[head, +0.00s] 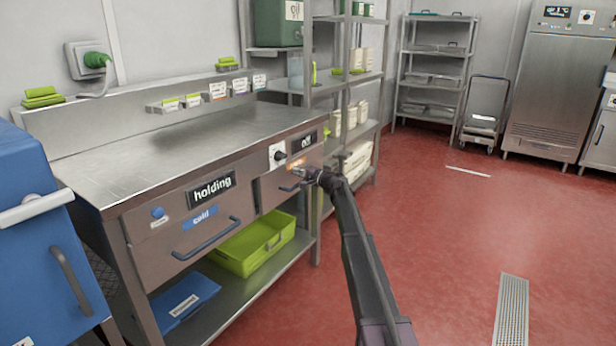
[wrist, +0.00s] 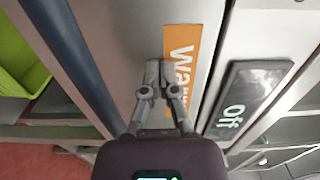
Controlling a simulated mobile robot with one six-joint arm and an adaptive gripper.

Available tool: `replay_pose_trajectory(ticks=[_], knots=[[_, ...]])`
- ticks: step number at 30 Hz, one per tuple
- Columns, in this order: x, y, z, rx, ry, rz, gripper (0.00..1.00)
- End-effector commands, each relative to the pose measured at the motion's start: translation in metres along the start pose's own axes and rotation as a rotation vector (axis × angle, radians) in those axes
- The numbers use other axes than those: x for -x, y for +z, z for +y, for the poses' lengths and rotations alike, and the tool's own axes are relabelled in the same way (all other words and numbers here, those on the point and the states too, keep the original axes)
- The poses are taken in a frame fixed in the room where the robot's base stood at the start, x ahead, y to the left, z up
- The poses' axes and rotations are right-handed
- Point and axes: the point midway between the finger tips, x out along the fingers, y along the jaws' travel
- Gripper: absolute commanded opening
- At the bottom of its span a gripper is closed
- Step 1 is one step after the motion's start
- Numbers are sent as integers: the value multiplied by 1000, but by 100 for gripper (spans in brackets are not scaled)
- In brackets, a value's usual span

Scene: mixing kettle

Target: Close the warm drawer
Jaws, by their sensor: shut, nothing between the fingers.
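The warm drawer (head: 272,194) is the right-hand drawer under the steel bench. It has an orange label, which reads "Warm" in the wrist view (wrist: 180,62), and a dark bar handle (wrist: 72,60). Its front looks about in line with the bench front; I cannot tell whether a small gap is left. My gripper (head: 299,172) is shut and empty, its fingertips (wrist: 152,78) at the drawer front beside the orange label, between label and handle. I cannot tell whether they touch it. My arm hides part of the drawer's right side.
An "off" sign (head: 308,142) and a dark knob (head: 280,155) sit above the drawer. The cold drawer (head: 180,232) is on the left. A green bin (head: 255,246) stands on the shelf below. A rack (head: 335,90) stands just right of the bench. Red floor (head: 440,240) is open at right.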

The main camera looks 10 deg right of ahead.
Motion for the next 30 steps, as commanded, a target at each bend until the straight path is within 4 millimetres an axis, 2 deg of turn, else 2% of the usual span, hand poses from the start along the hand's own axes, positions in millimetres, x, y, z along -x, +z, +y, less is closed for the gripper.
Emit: replay_pose_trajectory(ticks=[6, 20, 26, 30], knots=[[-11, -7, 0, 0, 0, 9, 0], [-17, -9, -1, -2, -3, 12, 0], [-13, -9, -1, -2, -4, 10, 0], [0, -10, -2, -2, -3, 10, 0]])
